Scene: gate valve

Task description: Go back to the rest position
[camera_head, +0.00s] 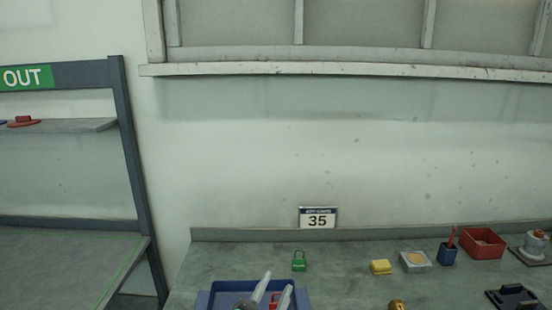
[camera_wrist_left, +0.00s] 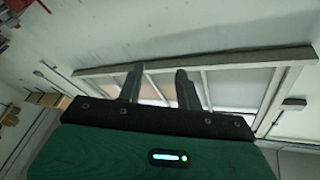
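My left gripper (camera_head: 278,281) shows at the bottom of the head view, in front of the blue tray (camera_head: 214,290). Its two pale fingers point up and away. In the left wrist view my left gripper (camera_wrist_left: 160,69) has its two fingers apart, with nothing between them but the wall and window behind. My right gripper is not in view.
A "35" sign (camera_head: 318,218) stands at the back edge. A rack (camera_head: 128,150) stands left.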

